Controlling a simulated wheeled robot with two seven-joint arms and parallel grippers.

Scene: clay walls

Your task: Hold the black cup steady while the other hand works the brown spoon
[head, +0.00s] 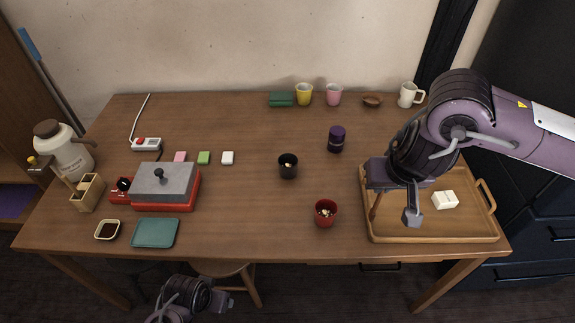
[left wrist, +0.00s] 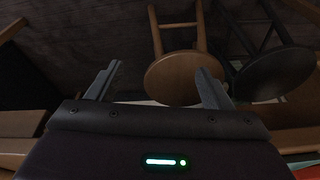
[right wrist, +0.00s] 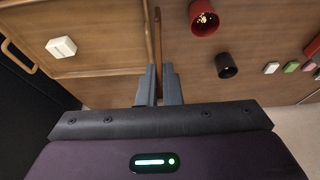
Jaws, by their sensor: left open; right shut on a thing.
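The black cup (head: 288,170) stands upright in the middle of the table, with something small and pale inside. It also shows in the right wrist view (right wrist: 227,68). My right gripper (right wrist: 158,75) is shut on the brown spoon (right wrist: 157,35) over the left part of the wooden tray. In the head view the spoon (head: 374,208) shows below the gripper, partly hidden by my arm. My left gripper (left wrist: 158,78) is open and empty, below the table's front edge, with a stool beyond its fingers. It is apart from the cup.
A red cup (head: 325,214) with small pieces inside stands between the black cup and the tray (head: 470,238). A white block (head: 445,200) lies on the tray. A purple canister (head: 336,140) stands behind. A stool (left wrist: 187,78) is under the table.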

